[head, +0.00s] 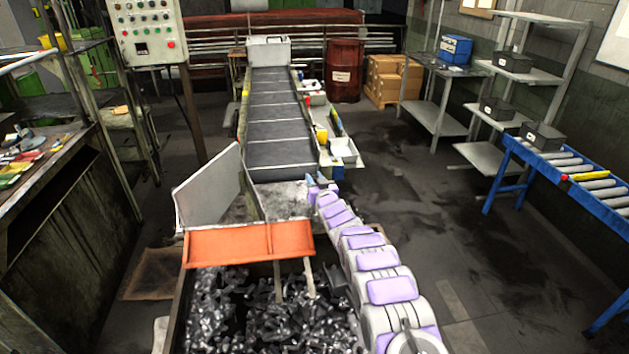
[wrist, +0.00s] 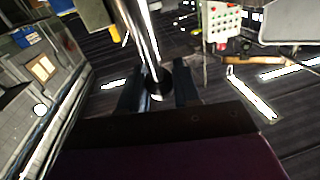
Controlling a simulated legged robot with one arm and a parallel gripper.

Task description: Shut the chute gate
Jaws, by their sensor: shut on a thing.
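A flat pale grey panel (head: 208,187), which looks like the chute gate, stands upright and angled outward at the left of the conveyor's lower end. The orange chute lip (head: 247,243) lies in front of it, over the bin of metal parts. My gripper (head: 319,184) is at the right side of the conveyor's lower end, across from the panel. In the wrist view, my dark fingers (wrist: 160,90) are shut on a shiny metal bar (wrist: 142,40). I cannot tell what the bar joins; the head view does not show it clearly.
The conveyor belt (head: 280,120) runs away from me, with small trays (head: 343,151) along its right side. A bin of dark metal parts (head: 255,310) is in front. A control panel (head: 146,32) stands at the left. A blue roller table (head: 565,165) is at the right, with open floor before it.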

